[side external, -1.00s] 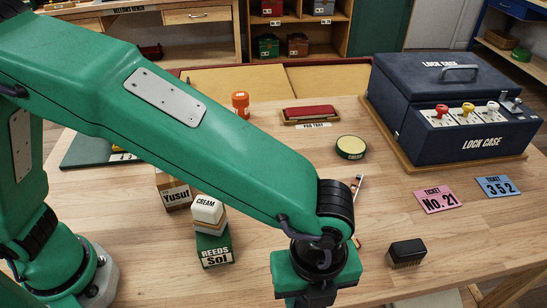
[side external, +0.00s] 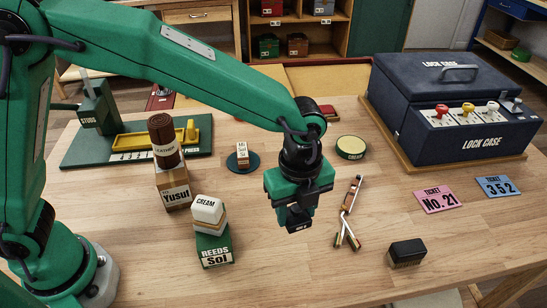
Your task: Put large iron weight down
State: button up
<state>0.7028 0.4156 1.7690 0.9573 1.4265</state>
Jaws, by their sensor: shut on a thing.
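My gripper (side external: 298,212) hangs over the middle of the bench, pointing down. It is shut on a small dark block, the large iron weight (side external: 298,225), which shows only partly below the dark jaws. The weight seems to be above the wood, but the exact gap is hard to tell. The wooden bench top (side external: 290,265) is bare just in front of it.
Slim jointed rods (side external: 348,212) lie close right of my gripper. A black block (side external: 407,252) sits front right. The stacked REEDS box (side external: 214,250) and Yusuf box (side external: 174,188) stand left. A round blue pad (side external: 234,162) lies behind. The lock case (side external: 450,110) is back right.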

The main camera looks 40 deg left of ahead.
jog(key=w+a+n, duration=0.2)
jog(key=w+a, duration=0.3)
jog(key=a, duration=0.5)
jog(key=w+a+n, duration=0.2)
jog(key=w+a, duration=0.2)
jog(key=a, duration=0.6)
jog(key=a+n, duration=0.3)
jog(key=a, duration=1.6)
jog(key=n, duration=0.8)
send_near(115, 184)
jog(key=shift+w+f, duration=0.35)
jog(key=shift+w, duration=0.2)
jog(key=shift+s+f, duration=0.15)
jog(key=shift+s, duration=0.45)
jog(key=shift+f, duration=0.1)
jog(key=shift+f, duration=2.45)
